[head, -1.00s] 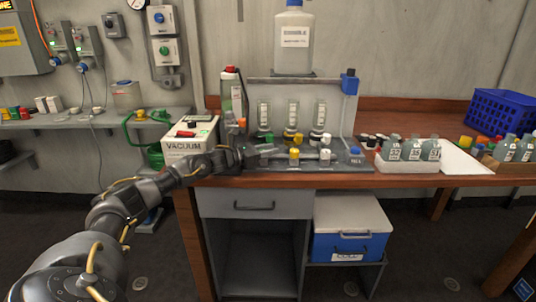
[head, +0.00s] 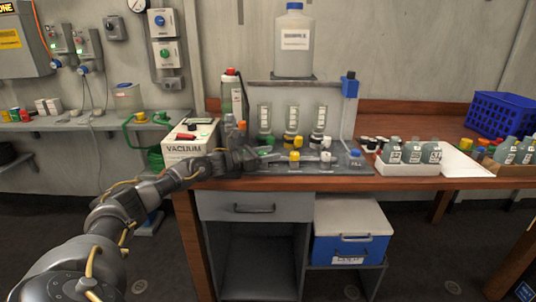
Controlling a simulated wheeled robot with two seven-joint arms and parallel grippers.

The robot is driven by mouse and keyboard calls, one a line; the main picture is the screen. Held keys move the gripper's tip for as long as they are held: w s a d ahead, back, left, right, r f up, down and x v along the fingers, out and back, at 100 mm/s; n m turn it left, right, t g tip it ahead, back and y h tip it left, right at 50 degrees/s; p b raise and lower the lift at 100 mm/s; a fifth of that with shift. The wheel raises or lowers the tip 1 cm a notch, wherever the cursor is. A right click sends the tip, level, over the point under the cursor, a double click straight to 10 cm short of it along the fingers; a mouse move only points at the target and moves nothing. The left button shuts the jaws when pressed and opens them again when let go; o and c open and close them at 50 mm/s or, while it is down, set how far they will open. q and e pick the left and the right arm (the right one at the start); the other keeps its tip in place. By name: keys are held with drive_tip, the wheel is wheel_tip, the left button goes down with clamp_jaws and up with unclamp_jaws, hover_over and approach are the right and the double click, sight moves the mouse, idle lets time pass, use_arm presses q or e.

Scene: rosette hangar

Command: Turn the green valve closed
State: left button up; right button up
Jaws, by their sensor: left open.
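The filter stand (head: 348,128) on the wooden bench carries three clear columns with green, yellow and dark-and-white fittings below them. The green valve (head: 265,150) is a small knob at the stand's lower left, partly hidden by my left gripper. A yellow knob (head: 294,157) and a white knob (head: 325,157) sit to its right. My left gripper (head: 262,158) is open at the green valve, low and in front of it. The picture is too small to tell whether the fingers touch it. My right gripper is not in view.
A white vacuum box (head: 188,152) stands left of the stand. A white tray of bottles (head: 408,168) and a blue crate (head: 499,115) are to the right.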

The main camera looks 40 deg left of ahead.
use_arm(q)
drive_tip(key=b+v, duration=0.1)
drive_tip(key=v, duration=0.5)
drive_tip(key=shift+s+a+f, duration=0.15)
drive_tip(key=shift+f, duration=0.05)
drive_tip(key=shift+s+a+r, duration=0.15)
drive_tip(key=shift+s+a, duration=0.1)
drive_tip(key=shift+s, duration=0.25)
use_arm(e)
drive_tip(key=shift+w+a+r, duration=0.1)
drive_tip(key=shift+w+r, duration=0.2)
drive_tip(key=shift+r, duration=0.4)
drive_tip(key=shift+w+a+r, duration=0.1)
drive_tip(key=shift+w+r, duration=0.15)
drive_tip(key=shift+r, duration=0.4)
